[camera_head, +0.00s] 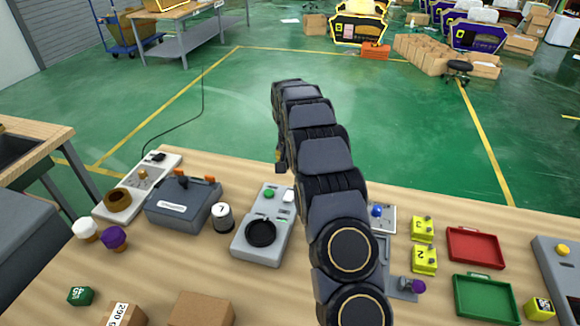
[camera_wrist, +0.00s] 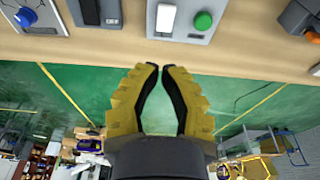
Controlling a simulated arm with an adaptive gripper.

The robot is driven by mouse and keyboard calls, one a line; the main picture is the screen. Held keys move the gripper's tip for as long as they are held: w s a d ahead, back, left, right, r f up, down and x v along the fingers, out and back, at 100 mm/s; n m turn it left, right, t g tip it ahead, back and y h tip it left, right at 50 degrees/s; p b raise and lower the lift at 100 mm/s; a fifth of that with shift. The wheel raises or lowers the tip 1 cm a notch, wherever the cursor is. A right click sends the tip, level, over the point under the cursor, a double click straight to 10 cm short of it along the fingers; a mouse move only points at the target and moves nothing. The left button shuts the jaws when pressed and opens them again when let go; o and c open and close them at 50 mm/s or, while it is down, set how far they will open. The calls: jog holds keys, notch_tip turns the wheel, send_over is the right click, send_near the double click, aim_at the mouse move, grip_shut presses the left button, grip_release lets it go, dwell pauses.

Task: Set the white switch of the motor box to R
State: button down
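The motor box seems to be the grey box (camera_head: 252,243) in the middle of the table, with a black round part and a green button. Its white switch (camera_head: 288,195) is at the far right corner. In the wrist view, the white switch (camera_wrist: 166,18) sits on a pale plate beside the green button (camera_wrist: 204,20). No R marking is legible, and I cannot tell the switch's setting. My gripper (camera_wrist: 161,68) has its yellow fingers nearly meeting at the tips, with nothing between them. It is apart from the switch, below it in the picture.
A dark grey box with orange parts (camera_head: 182,205) and a white-and-black jar (camera_head: 223,217) stand left of the motor box. A blue-button panel (camera_head: 385,217), yellow blocks (camera_head: 423,229) and a red tray (camera_head: 474,248) are to the right. Cardboard boxes (camera_head: 202,308) lie in front.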

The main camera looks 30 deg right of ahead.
aim_at(292, 195)
jog(key=f, duration=1.1)
jog(key=shift+w+d, duration=0.3)
jog(key=shift+a+f, duration=0.1)
jog(key=shift+f, duration=0.25)
jog(key=shift+s+a+f+t+h, duration=0.2)
jog(key=shift+s+f+t+h, duration=0.05)
jog(key=shift+f+t+h, duration=0.25)
jog(key=shift+w+d+r, duration=0.1)
jog(key=shift+w+d, duration=0.05)
jog(key=shift+w+d+r, duration=0.2)
jog(key=shift+w+d, duration=0.25)
